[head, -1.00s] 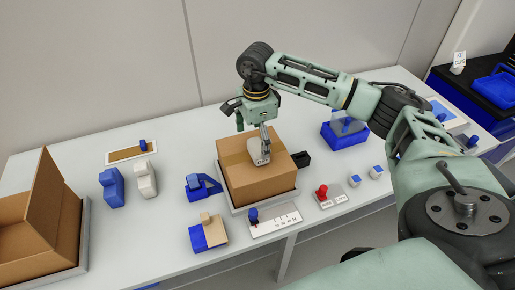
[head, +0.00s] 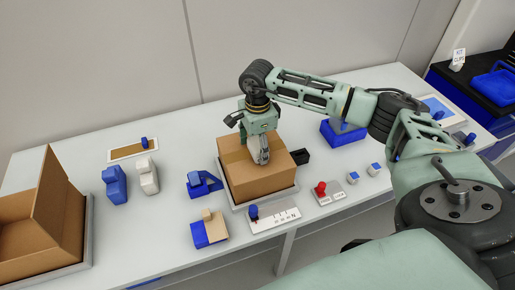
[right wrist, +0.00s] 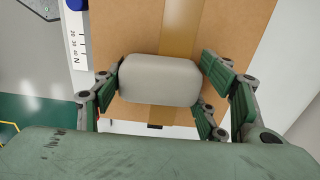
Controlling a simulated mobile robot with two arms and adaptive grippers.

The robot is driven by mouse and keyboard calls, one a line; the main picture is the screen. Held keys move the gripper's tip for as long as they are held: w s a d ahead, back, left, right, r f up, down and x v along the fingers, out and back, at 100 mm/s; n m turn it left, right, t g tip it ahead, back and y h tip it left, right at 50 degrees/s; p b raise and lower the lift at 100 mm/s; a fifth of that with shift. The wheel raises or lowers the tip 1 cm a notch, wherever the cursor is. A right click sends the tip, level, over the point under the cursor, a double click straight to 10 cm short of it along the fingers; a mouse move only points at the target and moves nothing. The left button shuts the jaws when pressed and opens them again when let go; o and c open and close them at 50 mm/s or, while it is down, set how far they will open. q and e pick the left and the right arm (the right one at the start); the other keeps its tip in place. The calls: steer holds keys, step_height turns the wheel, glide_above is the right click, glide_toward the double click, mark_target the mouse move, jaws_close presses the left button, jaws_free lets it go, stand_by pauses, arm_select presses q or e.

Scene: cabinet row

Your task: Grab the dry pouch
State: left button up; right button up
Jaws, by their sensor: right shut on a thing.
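A pale grey rounded pouch (right wrist: 160,80) lies between the fingers of my right gripper in the right wrist view. My right gripper (head: 262,155) is shut on it, directly above the top of the closed cardboard box (head: 262,185). In the head view the fingers hide most of the pouch, and no label on it can be read now. The pouch is at or very near the box top; I cannot tell whether it touches. My left gripper is not in view.
The box stands in a grey tray. A black block (head: 300,156) is close on its right, a blue holder (head: 204,185) on its left. A scale plate (head: 276,218) and red-knobbed plate (head: 328,193) lie in front. An open carton (head: 45,225) is far left.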

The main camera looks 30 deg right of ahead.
steer(key=shift+c, duration=1)
steer(key=shift+r, duration=0.15)
